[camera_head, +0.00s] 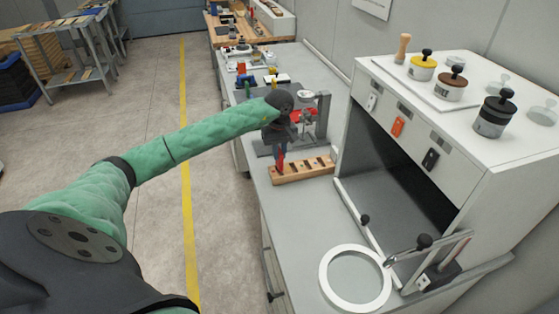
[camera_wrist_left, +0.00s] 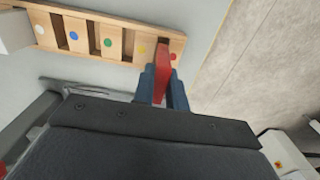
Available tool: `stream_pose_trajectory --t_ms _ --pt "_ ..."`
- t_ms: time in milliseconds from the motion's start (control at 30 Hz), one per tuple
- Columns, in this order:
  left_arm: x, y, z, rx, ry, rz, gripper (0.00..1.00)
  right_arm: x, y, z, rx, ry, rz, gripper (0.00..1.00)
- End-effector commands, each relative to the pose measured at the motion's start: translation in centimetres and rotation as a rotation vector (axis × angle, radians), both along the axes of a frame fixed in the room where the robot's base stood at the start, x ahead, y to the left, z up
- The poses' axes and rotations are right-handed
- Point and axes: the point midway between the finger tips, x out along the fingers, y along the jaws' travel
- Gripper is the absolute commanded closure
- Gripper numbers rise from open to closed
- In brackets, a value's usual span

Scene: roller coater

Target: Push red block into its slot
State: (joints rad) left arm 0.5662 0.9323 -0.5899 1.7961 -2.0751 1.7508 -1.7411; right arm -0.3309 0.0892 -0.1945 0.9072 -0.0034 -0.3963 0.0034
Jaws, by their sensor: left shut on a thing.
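A light wooden slotted board (camera_head: 310,172) lies on the grey bench in the head view. In the left wrist view the board (camera_wrist_left: 128,22) runs across the top left, with colored dots beside its dark slots; the red dot is at its right end. My left gripper (camera_head: 280,168) points down at the board's left end. In the left wrist view its blue fingers (camera_wrist_left: 163,92) are shut on the red block (camera_wrist_left: 162,72). The block's far end overlaps the board beside the red dot in that view. I cannot tell whether it is inside the slot. My right gripper is not in view.
A white cabinet (camera_head: 480,160) with jars on top stands right of the board. A white ring (camera_head: 325,285) lies on the front bench. Behind my gripper are a grey stand (camera_head: 323,115) and small tools. The bench's left edge is close to the board.

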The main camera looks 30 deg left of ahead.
Motion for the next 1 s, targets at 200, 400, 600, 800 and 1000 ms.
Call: stream_pose_trajectory --t_ms 200,400,600,800,1000 --pt "-0.1 0.0 -2.4 -0.001 0.003 0.000 1.00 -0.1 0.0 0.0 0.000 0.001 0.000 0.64" --pt "-0.1 0.0 -3.9 -0.001 0.001 0.000 1.00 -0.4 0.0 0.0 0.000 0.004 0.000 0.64" --pt "-0.1 0.0 -3.9 0.000 0.000 0.000 1.00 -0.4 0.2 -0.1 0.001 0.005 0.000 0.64" --pt "-0.1 0.0 -4.1 0.000 0.000 0.000 1.00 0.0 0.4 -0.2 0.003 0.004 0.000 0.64" --pt "-0.1 0.0 -4.1 0.000 0.000 0.000 0.64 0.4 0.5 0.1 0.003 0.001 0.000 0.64"
